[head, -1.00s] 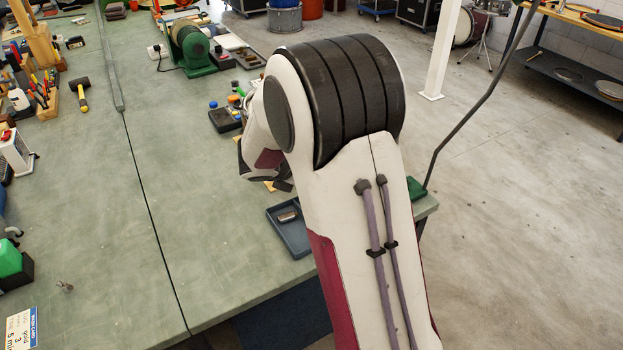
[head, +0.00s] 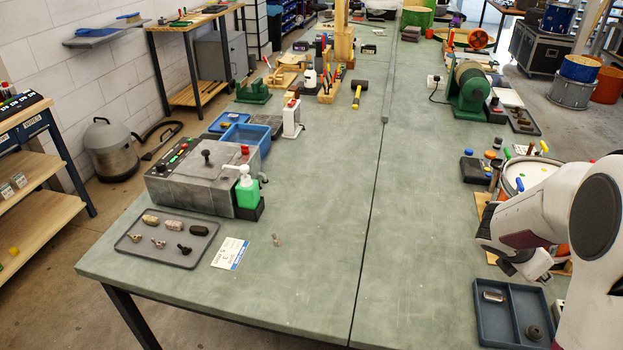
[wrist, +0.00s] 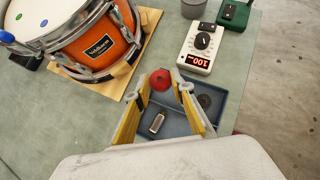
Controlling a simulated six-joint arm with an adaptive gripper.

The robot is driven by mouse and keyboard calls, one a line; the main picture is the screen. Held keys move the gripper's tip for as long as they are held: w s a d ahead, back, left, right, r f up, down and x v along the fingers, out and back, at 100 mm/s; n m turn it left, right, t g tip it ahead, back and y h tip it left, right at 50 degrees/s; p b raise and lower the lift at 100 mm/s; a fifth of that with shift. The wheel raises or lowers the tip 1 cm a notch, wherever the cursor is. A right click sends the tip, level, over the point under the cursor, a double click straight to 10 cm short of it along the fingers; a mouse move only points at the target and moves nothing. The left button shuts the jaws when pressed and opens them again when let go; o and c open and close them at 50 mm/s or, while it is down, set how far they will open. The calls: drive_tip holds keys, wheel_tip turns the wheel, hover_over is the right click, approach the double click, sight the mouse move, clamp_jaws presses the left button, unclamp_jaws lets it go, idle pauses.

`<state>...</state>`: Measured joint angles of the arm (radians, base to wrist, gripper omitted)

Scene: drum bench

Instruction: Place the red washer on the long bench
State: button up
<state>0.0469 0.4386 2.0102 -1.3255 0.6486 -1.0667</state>
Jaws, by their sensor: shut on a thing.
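In the wrist view my gripper (wrist: 160,82) is shut on the red washer (wrist: 160,80), which sits between its fingertips. The washer is small, round and red. Behind it lie a blue-grey divided tray (wrist: 195,128) and the green bench top; the washer's height above them is hard to judge. The long bench (head: 310,220) has a worn green top and runs away from me in the head view. My arm is over its right side there, and the fingertips and washer cannot be made out.
The tray holds a metal block (wrist: 157,123) and a dark round piece (wrist: 204,100). An orange drum (wrist: 95,45) on a wooden board and a white meter (wrist: 203,45) stand near it. A grey tray of small parts (head: 168,238) lies front left. The bench's middle is largely bare.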

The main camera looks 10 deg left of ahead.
drive_tip(key=w+a+f+n+t+y, duration=0.1)
drive_tip(key=w+a, duration=0.2)
drive_tip(key=a, duration=0.6)
drive_tip(key=w+a+f+n+t, duration=0.1)
drive_tip(key=w+a+n, duration=0.1)
drive_tip(key=a, duration=0.8)
drive_tip(key=w+a+f+n+y, duration=0.1)
drive_tip(key=w+a, duration=0.3)
drive_tip(key=a, duration=0.5)
drive_tip(key=shift+w+a+f+n+t+y, duration=0.1)
drive_tip(key=shift+a+f+n+t+y, duration=0.1)
drive_tip(key=shift+n+t+y, duration=0.3)
drive_tip(key=w+a+r+n+y, duration=0.1)
drive_tip(key=a+n, duration=0.1)
drive_tip(key=a, duration=0.6)
drive_tip(key=w+a+r+n+y, duration=0.1)
drive_tip(key=a+n+y, duration=0.1)
drive_tip(key=a, duration=0.7)
drive_tip(key=w+a+r+n+t+y, duration=0.1)
drive_tip(key=w+a+n, duration=0.1)
drive_tip(key=a, duration=0.6)
drive_tip(key=shift+a+r+n, duration=0.15)
drive_tip(key=shift+r+n, duration=0.05)
drive_tip(key=shift+n, duration=0.2)
drive_tip(key=shift+y, duration=0.3)
drive_tip(key=shift+f, duration=0.1)
drive_tip(key=shift+f, duration=3.05)
